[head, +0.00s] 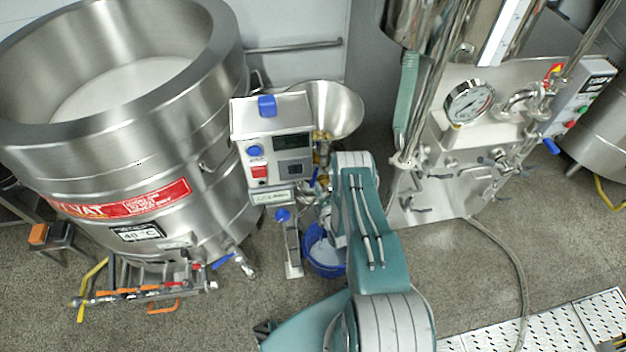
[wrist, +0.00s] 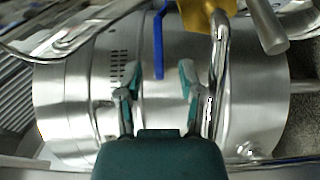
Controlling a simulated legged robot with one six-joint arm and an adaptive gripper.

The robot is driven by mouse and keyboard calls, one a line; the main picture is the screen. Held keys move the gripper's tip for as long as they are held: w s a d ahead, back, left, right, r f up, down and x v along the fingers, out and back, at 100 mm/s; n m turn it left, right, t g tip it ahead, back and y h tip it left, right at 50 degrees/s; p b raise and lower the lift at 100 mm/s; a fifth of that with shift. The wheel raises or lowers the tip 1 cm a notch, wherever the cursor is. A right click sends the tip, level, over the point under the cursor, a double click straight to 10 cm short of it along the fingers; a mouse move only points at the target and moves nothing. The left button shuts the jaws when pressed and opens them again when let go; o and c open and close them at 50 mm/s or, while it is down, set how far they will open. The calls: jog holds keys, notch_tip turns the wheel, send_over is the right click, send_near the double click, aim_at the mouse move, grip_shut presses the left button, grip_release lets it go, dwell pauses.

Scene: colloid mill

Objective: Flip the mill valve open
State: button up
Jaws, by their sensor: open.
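The mill (head: 275,150) stands in the middle of the head view, with a control box and a steel funnel (head: 340,108). In the wrist view, a long blue lever (wrist: 158,42) points down the picture at the top centre, near a brass valve body (wrist: 207,15). My gripper (wrist: 158,80) is open, its two teal-tipped fingers spread in front of the mill's steel cylinder (wrist: 75,95). The lever's lower end lies between the fingertips in the picture; no contact is visible. In the head view my arm covers the gripper and most of the valve.
A blue bucket (head: 325,262) stands on the floor below the mill. A curved steel pipe (wrist: 218,70) runs close to the right finger in the wrist view. A large steel vat (head: 130,120) stands left, and a panel with a gauge (head: 469,102) stands right.

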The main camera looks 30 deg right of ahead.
aim_at(314, 179)
jog(key=shift+w+d, duration=0.15)
jog(key=shift+w, duration=1.05)
jog(key=shift+w+d, duration=0.1)
jog(key=shift+w, duration=1.05)
grip_shut()
